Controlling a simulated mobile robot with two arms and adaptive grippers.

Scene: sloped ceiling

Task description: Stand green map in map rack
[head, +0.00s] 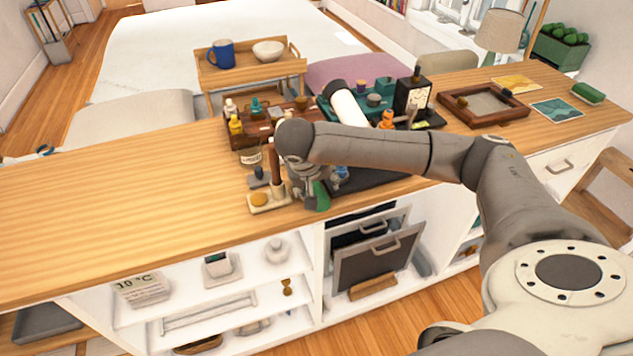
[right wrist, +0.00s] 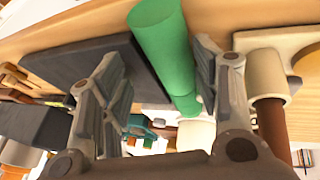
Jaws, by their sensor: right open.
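A green cylinder, which looks like the rolled green map (right wrist: 163,45), stands out between the fingers of my right gripper (right wrist: 160,80) in the right wrist view. The fingers are apart, one on each side of it, and I cannot tell whether either touches it. In the head view my right gripper (head: 305,182) is low over the counter's front edge, with a bit of the green map (head: 319,196) showing beside it. The arm hides the rest. A grey stand with upright wooden parts (head: 60,50) at the far upper left may be the map rack; I cannot tell. My left gripper is not in view.
The counter's left part (head: 110,210) is clear.

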